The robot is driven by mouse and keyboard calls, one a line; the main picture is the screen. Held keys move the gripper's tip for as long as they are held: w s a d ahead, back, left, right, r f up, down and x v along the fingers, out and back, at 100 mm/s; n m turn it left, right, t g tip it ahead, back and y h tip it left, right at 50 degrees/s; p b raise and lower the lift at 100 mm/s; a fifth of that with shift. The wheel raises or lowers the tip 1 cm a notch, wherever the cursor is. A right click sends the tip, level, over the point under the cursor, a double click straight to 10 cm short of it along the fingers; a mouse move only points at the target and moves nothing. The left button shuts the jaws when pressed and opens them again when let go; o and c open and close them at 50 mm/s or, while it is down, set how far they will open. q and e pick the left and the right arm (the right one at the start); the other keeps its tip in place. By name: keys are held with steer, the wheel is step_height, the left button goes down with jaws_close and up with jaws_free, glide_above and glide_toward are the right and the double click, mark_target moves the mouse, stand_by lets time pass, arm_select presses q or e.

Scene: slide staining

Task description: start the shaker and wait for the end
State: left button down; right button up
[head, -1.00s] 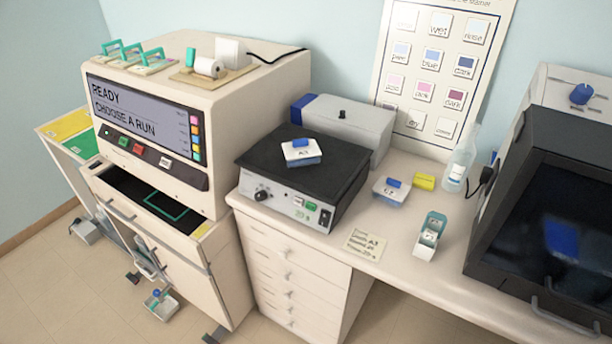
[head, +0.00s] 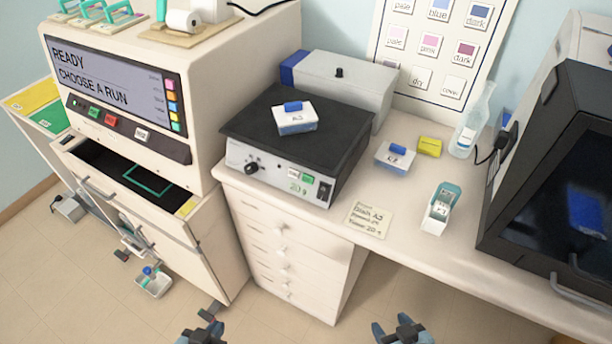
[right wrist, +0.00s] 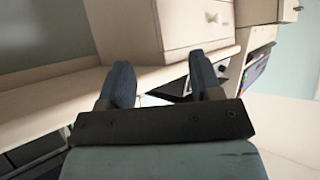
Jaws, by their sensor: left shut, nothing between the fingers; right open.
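The shaker (head: 283,184) stands on the bench with a flat black top. Its front panel has a black knob (head: 252,168), a small green-lit part (head: 308,179) and a dark switch at the right; the small marking by them is hard to read. A white and blue box with a blue knob (head: 296,120) sits on the shaker's top. My left gripper (head: 203,332) is shut and empty, low at the bottom edge. My right gripper (head: 403,328) is open and empty, below the bench front; its spread fingers also show in the right wrist view (right wrist: 162,82).
A machine (head: 115,85) reading "READY CHOOSE A RUN" stands left, its drawer open. A second blue-knobbed box (head: 394,158), yellow block (head: 429,147), note card (head: 368,219), small slide holder (head: 441,210) and bottle (head: 470,125) are right of the shaker. A dark-fronted cabinet (head: 550,190) closes off the right.

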steer(key=shift+w+d, duration=0.15)
steer(key=shift+a+r, duration=0.15)
steer(key=shift+a, duration=0.05)
jaws_close()
steer(key=shift+d, duration=0.1)
stand_by(1.5)
